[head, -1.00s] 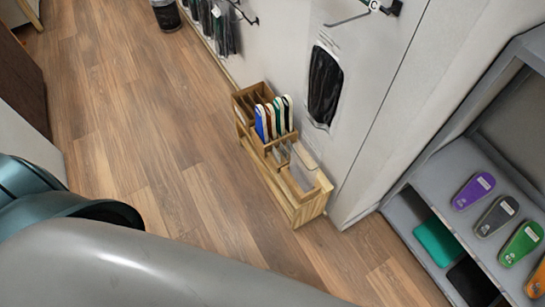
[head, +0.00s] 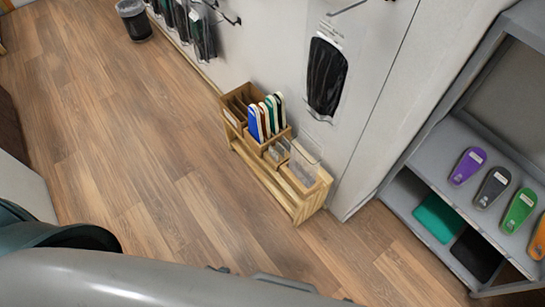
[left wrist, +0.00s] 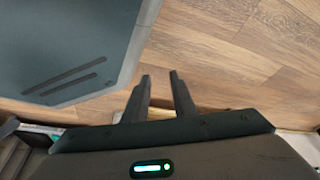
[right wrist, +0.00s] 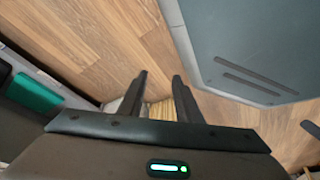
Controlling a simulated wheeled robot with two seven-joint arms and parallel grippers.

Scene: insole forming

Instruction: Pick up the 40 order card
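I cannot make out a card marked 40. A wooden rack (head: 297,208) stands on the floor against the wall in the head view. It holds several upright blue, white, green and dark insole-shaped pieces (head: 266,117) and a clear pane (head: 304,163) at its near end. Any print on them is too small to read. My left gripper (left wrist: 159,76) has its two fingers apart with nothing between them in the left wrist view. My right gripper (right wrist: 160,75) also has its fingers apart and empty. In the head view, my grey arm fills the bottom edge, well apart from the rack.
A grey shelf unit (head: 409,200) at the right holds purple, grey, green and orange insoles (head: 494,189). Packaged black items (head: 326,77) hang on the wall. A bin (head: 134,22) stands at the top left. The wood floor (head: 120,130) left of the rack is clear.

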